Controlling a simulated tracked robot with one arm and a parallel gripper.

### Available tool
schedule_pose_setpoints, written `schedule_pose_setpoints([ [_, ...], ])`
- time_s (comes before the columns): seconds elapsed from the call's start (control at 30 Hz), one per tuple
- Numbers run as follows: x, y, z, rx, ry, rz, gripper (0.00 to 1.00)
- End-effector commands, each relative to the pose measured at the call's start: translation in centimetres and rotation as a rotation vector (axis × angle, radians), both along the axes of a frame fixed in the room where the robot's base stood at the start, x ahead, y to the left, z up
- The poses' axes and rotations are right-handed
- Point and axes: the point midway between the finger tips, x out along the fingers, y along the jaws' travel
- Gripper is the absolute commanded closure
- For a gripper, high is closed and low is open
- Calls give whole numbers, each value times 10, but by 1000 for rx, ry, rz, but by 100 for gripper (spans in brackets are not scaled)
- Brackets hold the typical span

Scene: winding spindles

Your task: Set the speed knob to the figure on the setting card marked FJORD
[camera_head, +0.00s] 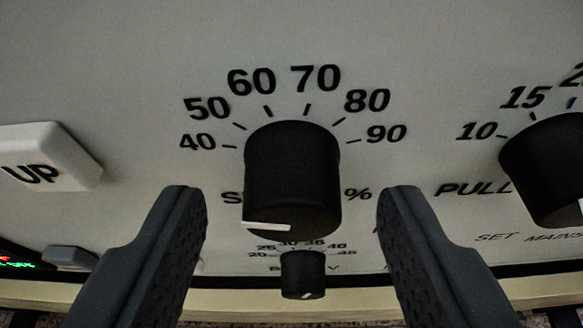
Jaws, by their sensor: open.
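The speed knob (293,170) is a black cylinder in the middle of the view, on a pale panel. Its scale runs from 40 at left to 90 at right, and the label beneath is mostly hidden, with an "S" and a "%" showing. A white pointer line on the knob's front face points left, toward the 40 side. My gripper (293,203) is open, with one dark finger on each side of the knob and a clear gap to both sides. No setting card marked FJORD is in view.
A second black knob (550,165) marked PULL is at the right edge. A smaller black knob (303,275) sits below the speed knob. A white UP button (45,158) and a small grey button (70,258) are at left. A pale ledge (225,300) runs along the bottom.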

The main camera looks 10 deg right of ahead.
Motion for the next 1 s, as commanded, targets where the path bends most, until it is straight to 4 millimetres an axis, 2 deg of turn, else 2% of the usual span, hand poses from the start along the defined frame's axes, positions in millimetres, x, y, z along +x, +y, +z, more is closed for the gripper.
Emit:
schedule_pose_setpoints([
  [0.13, 7, -2, -1, -1, -5, 0, 50],
  [0.4, 7, -2, -1, -1, -3, 0, 50],
  [0.43, 7, -2, -1, -1, -3, 0, 52],
  [0.5, 7, -2, -1, -1, -3, 0, 72],
  [0.6, 7, -2, -1, -1, -3, 0, 95],
  [0.67, 8, 6, -2, -1, -2, 5, 94],
  [1.0, 8, 0, -1, 55, -18, 5, 94],
])
